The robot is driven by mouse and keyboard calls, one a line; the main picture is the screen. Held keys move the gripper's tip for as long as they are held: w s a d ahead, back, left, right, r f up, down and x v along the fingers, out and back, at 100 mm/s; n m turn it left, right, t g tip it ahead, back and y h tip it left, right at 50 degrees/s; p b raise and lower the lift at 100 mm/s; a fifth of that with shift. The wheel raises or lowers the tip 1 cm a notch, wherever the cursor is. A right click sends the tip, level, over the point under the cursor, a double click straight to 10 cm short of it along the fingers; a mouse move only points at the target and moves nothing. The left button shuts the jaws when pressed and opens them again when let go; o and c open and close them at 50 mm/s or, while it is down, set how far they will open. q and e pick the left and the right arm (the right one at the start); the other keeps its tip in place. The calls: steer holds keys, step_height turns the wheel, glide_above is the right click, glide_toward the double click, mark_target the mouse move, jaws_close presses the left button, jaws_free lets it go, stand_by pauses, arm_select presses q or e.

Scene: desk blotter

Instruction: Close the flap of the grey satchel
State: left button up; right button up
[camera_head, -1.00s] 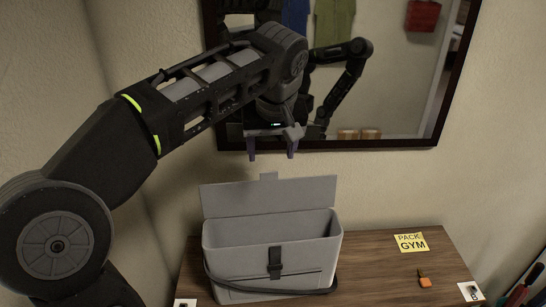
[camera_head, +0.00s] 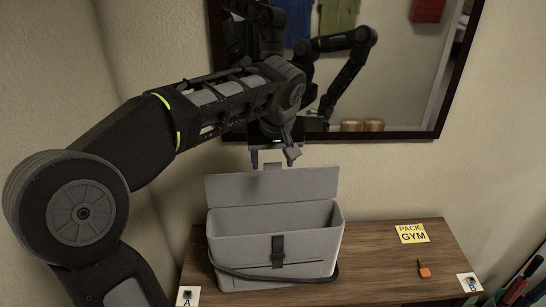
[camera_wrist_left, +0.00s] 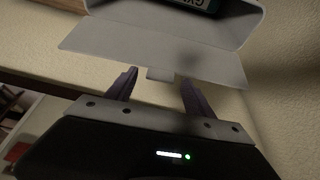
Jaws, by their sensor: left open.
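The grey satchel (camera_head: 240,248) stands on the wooden table with its mouth open. Its flap (camera_head: 235,190) stands up along the back edge, with a small tab at the top. A dark buckle strap (camera_head: 278,250) is on the front. My left gripper (camera_head: 271,159) is open and empty at the flap's top edge, around the level of the tab. In the left wrist view, its two fingers (camera_wrist_left: 158,84) straddle the tab (camera_wrist_left: 160,74) with gaps on both sides; contact with the flap (camera_wrist_left: 130,45) cannot be told. My right gripper is not in view.
A dark-framed mirror (camera_head: 400,100) hangs on the wall close behind my left gripper. The table (camera_head: 375,260) is mostly clear right of the satchel, with a yellow note (camera_head: 412,233), an orange tag (camera_head: 424,270) and marked cards A (camera_head: 187,297) and B (camera_head: 469,283).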

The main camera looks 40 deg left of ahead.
arm_select(q)
steer(key=shift+f, duration=0.2)
steer(key=shift+c, duration=0.3)
jaws_close()
steer(key=shift+w, duration=0.1)
stand_by(0.5)
